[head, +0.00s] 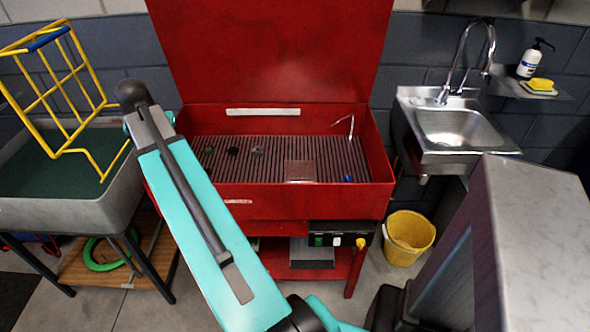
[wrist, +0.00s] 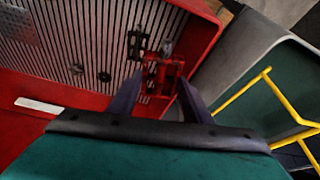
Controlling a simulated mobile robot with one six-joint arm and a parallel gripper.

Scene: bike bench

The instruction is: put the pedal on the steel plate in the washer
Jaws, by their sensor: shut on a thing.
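The steel plate (head: 300,171) lies flat on the ribbed grate of the red washer (head: 335,203), right of the middle and near the front wall. In the wrist view my gripper (wrist: 160,88) is shut on a red pedal (wrist: 164,72) between its two dark fingers. The pedal is over one end of the grate (wrist: 88,40), close to a red side wall; I cannot tell its height above it. In the head view the gripper and pedal are hidden. There my arm crosses in front of the washer's left part.
Several small dark parts (head: 232,151) lie on the grate, left of the plate. A blue part (head: 348,178) lies to its right, near a thin spout (head: 345,125). The raised red lid (head: 270,50) stands behind. A grey tub (head: 60,212) with a yellow rack (head: 45,95) is at left.

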